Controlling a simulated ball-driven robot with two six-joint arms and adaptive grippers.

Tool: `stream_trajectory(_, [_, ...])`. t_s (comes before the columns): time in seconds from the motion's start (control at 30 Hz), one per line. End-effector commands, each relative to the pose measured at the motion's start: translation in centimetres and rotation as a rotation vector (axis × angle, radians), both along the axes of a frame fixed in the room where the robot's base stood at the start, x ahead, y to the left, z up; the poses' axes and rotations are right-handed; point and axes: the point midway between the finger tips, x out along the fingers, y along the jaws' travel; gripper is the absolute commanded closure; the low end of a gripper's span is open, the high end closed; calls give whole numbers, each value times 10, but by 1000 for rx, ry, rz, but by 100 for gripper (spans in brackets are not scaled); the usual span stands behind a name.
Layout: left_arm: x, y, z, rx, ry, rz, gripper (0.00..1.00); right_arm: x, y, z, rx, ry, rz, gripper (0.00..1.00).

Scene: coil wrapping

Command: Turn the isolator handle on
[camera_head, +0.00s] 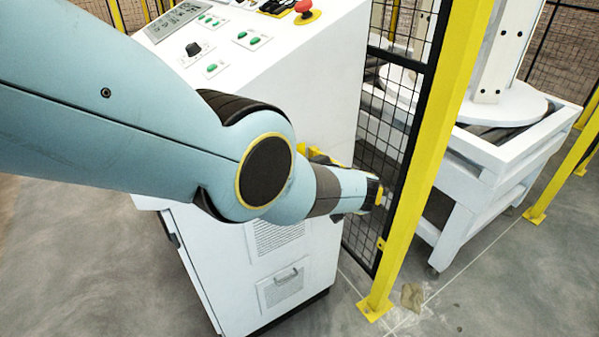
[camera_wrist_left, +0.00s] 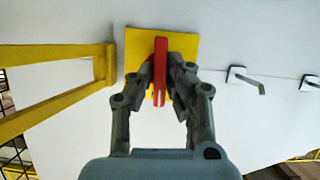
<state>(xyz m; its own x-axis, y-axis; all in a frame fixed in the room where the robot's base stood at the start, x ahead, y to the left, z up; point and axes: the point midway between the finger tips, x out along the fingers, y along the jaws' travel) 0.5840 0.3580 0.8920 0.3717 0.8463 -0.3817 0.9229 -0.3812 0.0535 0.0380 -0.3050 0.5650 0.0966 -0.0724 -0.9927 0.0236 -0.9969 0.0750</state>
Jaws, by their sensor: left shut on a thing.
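The isolator handle (camera_wrist_left: 160,68) is a red bar on a square yellow plate (camera_wrist_left: 188,44), fixed to a white cabinet face. In the left wrist view the bar runs up and down the picture. My left gripper (camera_wrist_left: 161,78) has its two fingers on either side of the bar and is shut on it. My right gripper is not in view.
The white control cabinet (camera_head: 320,75) carries green buttons and a red emergency stop (camera_head: 306,10). A yellow fence post (camera_head: 432,150) and black mesh stand close to the wrist. Metal latches (camera_wrist_left: 246,79) and a yellow frame (camera_wrist_left: 60,55) flank the plate.

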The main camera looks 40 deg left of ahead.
Motion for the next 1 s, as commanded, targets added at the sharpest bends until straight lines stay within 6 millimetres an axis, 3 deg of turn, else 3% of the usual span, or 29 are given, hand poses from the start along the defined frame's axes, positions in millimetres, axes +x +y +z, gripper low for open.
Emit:
stream_trajectory(0.83, [0,-1,-1,25,67,-3,100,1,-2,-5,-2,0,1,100])
stream_trajectory(0.87, [0,-1,-1,25,67,-3,83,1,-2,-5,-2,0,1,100])
stream_trajectory(1.0, [0,-1,-1,25,66,-2,64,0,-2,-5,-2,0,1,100])
